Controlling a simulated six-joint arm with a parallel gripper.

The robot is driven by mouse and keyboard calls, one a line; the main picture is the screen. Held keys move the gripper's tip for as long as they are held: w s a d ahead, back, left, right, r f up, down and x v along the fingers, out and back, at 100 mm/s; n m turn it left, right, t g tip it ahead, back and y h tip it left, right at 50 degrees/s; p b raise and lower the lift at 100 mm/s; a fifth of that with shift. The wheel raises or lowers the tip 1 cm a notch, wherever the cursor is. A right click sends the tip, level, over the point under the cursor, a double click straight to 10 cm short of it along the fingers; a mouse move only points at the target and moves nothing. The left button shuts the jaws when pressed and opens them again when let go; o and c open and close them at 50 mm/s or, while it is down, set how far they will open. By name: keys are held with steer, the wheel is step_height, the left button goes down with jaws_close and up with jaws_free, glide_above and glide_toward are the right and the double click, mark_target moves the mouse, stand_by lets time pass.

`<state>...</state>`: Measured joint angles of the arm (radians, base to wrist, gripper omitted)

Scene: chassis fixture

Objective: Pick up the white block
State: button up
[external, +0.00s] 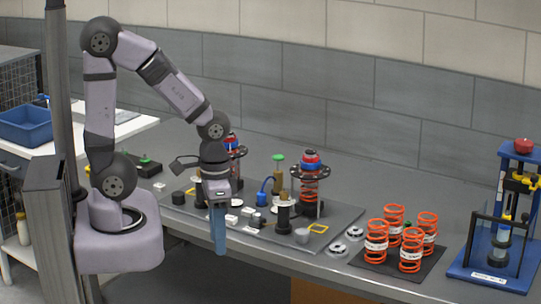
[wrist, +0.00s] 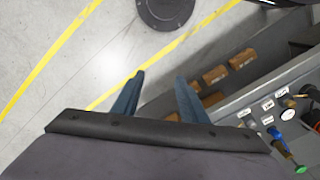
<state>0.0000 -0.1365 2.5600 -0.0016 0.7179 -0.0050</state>
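Several small white blocks lie on the grey fixture plate in the external view, one (external: 232,219) just right of my gripper's fingers and another (external: 247,211) a little farther right. I cannot tell which one is the task's block. Small white pieces (wrist: 268,104) also show at the right of the wrist view. My gripper (external: 219,247) points down at the table's front edge, its blue fingers overlapping in this view. In the wrist view, the fingers (wrist: 158,85) are apart, with only floor between them. My gripper is open and empty, and its fingers hide part of the plate.
The fixture plate (external: 345,217) carries posts and spring towers (external: 310,185) right of my gripper. Orange springs (external: 376,240) stand on a dark mat, and a blue press (external: 492,240) stands far right. Brown boxes (wrist: 215,75) show below the table edge.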

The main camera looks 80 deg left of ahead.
steer(key=shift+c, duration=0.2)
steer(key=n+b, duration=0.3)
steer(key=n, duration=0.7)
glide_above(230, 217)
steer(key=f, duration=0.5)
steer(key=d+f, duration=0.1)
steer(key=f, duration=0.1)
steer(key=shift+s+f, duration=0.1)
steer(key=shift+f, duration=0.15)
steer(key=shift+w+a+r, duration=0.15)
steer(key=shift+a+r, duration=0.1)
steer(key=shift+r, duration=0.25)
steer(key=shift+w+a+r, duration=0.15)
steer(key=shift+a+r, duration=0.05)
steer(key=shift+r, duration=0.3)
steer(key=shift+d+f, duration=0.15)
steer(key=shift+f, duration=0.2)
steer(key=shift+s+f+p, duration=0.2)
steer(key=shift+f+p, duration=1.65)
steer(key=shift+f, duration=1.45)
